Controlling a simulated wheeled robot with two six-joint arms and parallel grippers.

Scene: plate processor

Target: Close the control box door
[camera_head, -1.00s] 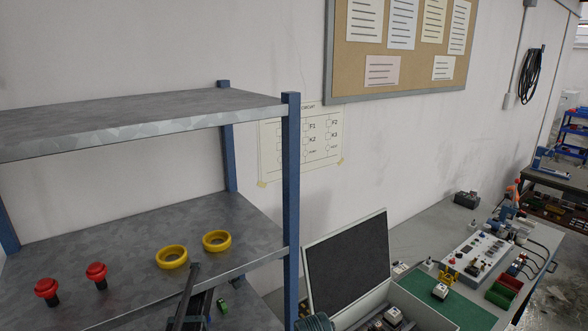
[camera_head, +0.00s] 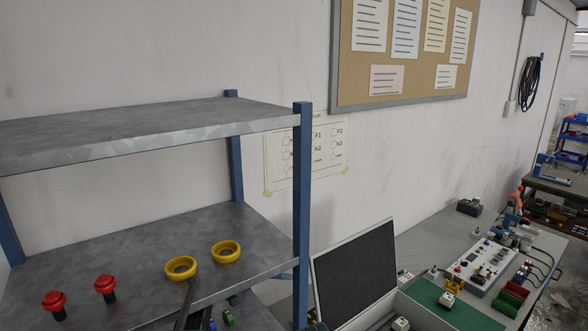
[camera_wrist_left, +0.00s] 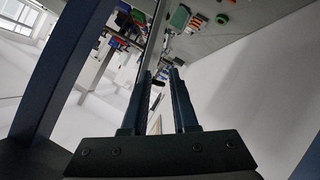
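The control box door (camera_head: 355,272) is a panel with a dark face and a light rim. It stands raised and leaning back at the lower middle of the head view. The open box beside it holds small parts, and the bottom frame edge cuts it off. My left gripper (camera_head: 188,302) shows as dark bars at the shelf's front edge, left of the door and apart from it. In the left wrist view its two fingers (camera_wrist_left: 161,78) are spread. A thin grey edge runs past them; I cannot tell what it belongs to. My right gripper is not in view.
A workbench (camera_head: 425,240) with a green mat (camera_head: 455,312) and a white panel (camera_head: 484,263) lies to the right.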

